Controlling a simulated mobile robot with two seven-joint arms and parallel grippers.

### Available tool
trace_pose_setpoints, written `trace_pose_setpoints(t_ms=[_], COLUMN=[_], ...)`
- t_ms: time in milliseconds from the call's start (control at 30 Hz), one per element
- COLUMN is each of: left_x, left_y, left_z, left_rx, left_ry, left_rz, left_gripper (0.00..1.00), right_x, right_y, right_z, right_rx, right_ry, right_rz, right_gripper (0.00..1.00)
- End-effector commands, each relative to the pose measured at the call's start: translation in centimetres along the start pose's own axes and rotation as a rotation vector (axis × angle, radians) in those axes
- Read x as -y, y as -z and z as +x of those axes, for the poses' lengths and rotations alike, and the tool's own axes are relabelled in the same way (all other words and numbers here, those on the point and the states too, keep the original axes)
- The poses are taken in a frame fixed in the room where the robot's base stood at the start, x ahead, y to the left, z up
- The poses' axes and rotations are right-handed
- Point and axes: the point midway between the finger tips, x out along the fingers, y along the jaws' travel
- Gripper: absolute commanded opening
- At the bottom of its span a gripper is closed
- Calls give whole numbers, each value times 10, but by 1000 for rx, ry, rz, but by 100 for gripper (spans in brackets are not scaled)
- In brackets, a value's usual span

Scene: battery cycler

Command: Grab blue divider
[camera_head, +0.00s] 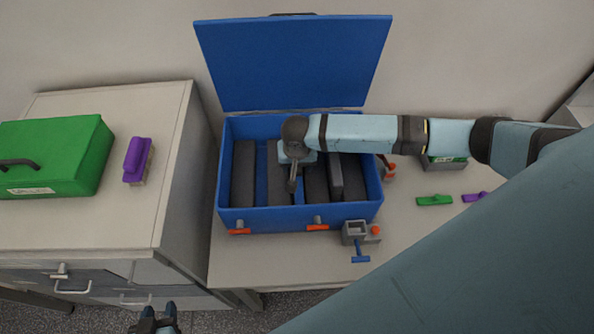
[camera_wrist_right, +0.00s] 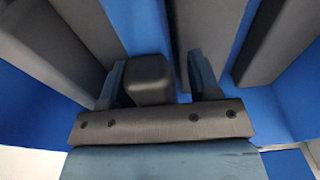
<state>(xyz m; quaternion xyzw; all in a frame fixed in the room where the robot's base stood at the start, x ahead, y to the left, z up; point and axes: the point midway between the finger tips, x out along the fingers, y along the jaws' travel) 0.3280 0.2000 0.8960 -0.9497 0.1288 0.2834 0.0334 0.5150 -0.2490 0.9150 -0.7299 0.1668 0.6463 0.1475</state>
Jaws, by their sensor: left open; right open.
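The open blue case (camera_head: 300,219) stands on the table with several dark grey blocks (camera_head: 243,175) upright inside it. Blue strips (camera_head: 262,172) show between the blocks; I cannot tell which is a divider and which is the case floor. My right gripper (camera_head: 292,184) reaches down into the middle of the case. In the right wrist view its open fingers (camera_wrist_right: 158,62) are apart, with a dark grey block end (camera_wrist_right: 148,80) showing between them and a blue surface (camera_wrist_right: 135,25) beyond. My left gripper (camera_head: 159,310) is open and empty at the bottom left, away from the case.
The raised blue lid (camera_head: 293,62) stands behind. A grey holder (camera_head: 354,231) with a blue handle-like piece (camera_head: 360,259) sits at the front right. On the left cabinet are a green case (camera_head: 55,155) and a purple-topped object (camera_head: 137,158). Small green (camera_head: 434,200) and purple pieces lie right.

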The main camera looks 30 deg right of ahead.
Motion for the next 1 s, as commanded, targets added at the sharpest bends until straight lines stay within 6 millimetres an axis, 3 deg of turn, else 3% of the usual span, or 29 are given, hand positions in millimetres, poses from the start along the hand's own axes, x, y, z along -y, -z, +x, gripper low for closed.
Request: trace_pose_setpoints(t_ms=[67, 300, 733, 1000], left_x=[0, -1, -1, -2], left_y=[-1, -2, -2, -5], left_z=[0, 0, 0, 2], left_rx=[1, 3, 4, 5], left_ry=[0, -1, -1, -2], left_rz=[-1, -2, -2, -3], left_gripper=[43, 43, 43, 43], right_x=[0, 0, 0, 1], right_y=[0, 0, 2, 7], right_z=[0, 0, -10, -53], right_rx=[0, 0, -1, -2], right_ry=[0, 0, 1, 4], right_rz=[0, 0, 1, 0], right_gripper=[52, 0, 0, 0])
